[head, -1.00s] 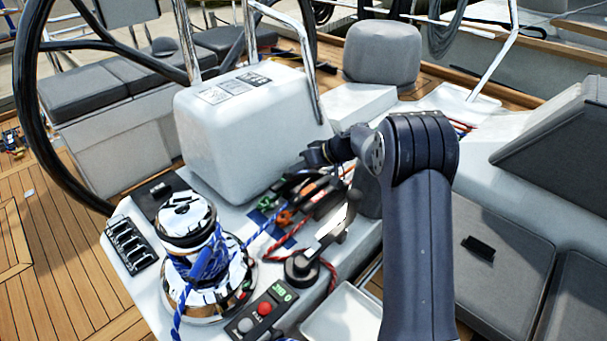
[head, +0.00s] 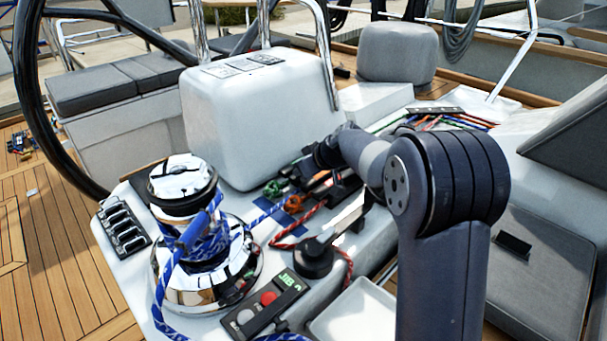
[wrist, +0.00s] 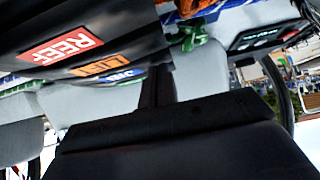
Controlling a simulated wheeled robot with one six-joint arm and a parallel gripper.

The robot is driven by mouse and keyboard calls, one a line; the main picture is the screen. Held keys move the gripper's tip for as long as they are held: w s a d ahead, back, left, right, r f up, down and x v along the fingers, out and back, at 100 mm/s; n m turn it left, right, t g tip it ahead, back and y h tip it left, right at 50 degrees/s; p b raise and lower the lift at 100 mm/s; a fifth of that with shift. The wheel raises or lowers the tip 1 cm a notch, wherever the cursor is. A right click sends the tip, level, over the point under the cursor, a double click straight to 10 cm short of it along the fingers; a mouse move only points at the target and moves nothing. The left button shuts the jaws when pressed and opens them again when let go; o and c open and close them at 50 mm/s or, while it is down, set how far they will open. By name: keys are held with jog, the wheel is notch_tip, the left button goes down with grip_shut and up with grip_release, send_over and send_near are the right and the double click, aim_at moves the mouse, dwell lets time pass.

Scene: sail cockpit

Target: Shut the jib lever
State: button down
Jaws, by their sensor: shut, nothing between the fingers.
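The bank of rope clutch levers (head: 340,187) sits on the white console below the white pod, partly hidden by my arm. In the wrist view the dark levers lie close, one with a red REEF label (wrist: 60,48). Beside it is a lever with an orange label (wrist: 100,67), whose short word is hard to read and may be JIB. A blue label (wrist: 122,76) shows beyond it. My gripper (wrist: 158,88) is shut and empty, its fingers beside the labelled levers; contact cannot be told.
A chrome winch (head: 205,235) wrapped in blue rope stands left of the levers. A winch handle (head: 325,245) and a button panel with a green display (head: 265,303) are nearer. The steering wheel (head: 40,110) is at left.

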jog(key=shift+s+f, duration=0.1)
jog(key=shift+f, duration=0.05)
dwell(0.5)
jog(key=v, duration=1.1)
jog(key=shift+a, duration=0.15)
jog(key=x, duration=1)
jog(key=shift+w+f, duration=0.15)
jog(key=shift+w, duration=0.25)
jog(key=shift+a, duration=0.1)
